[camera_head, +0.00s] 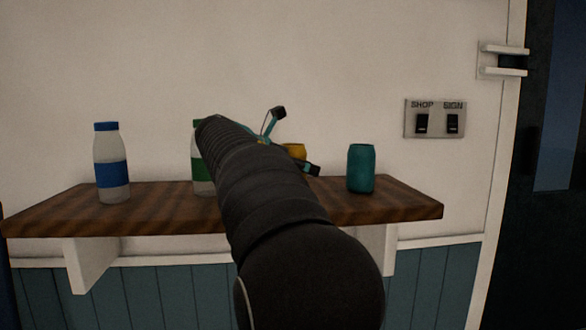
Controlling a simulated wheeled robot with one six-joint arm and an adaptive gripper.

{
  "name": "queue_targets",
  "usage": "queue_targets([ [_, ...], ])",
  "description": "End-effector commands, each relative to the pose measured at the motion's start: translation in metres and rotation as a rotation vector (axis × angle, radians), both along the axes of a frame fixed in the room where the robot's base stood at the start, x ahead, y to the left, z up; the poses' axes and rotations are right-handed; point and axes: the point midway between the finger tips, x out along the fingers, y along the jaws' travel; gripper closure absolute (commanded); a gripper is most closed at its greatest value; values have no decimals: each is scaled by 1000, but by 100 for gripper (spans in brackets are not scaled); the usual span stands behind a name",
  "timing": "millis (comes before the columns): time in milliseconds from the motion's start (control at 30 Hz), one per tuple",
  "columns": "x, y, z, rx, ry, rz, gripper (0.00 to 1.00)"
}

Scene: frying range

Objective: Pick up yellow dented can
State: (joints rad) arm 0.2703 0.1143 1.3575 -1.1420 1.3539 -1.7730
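The yellow can (295,151) stands on the wooden shelf, mostly hidden behind my arm and gripper. Only its upper part shows, so I cannot see its dents. My gripper (294,140) is at the far end of my black arm, with one finger raised at upper left of the can and the other low at its right. The fingers are spread apart, with the can showing between them in this view. I cannot tell whether either finger touches it.
A teal can (361,169) stands to the right on the shelf (400,205). A bottle with a green label (203,167) is partly behind my arm, and a blue-capped bottle (111,173) stands further left. A switch plate (435,118) is on the wall.

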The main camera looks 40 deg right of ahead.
Motion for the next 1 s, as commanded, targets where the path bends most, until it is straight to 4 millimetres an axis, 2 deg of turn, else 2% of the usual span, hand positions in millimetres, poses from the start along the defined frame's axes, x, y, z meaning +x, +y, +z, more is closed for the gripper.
queue_targets([
  [67, 0, 0, 0, 0, 0, 0, 55],
  [400, 0, 0, 1, 0, 0, 0, 56],
  [567, 0, 0, 7, 0, -1, -1, 55],
  [867, 0, 0, 43, -1, -3, -1, 56],
  [1000, -23, 9, 56, -1, -4, 0, 56],
])
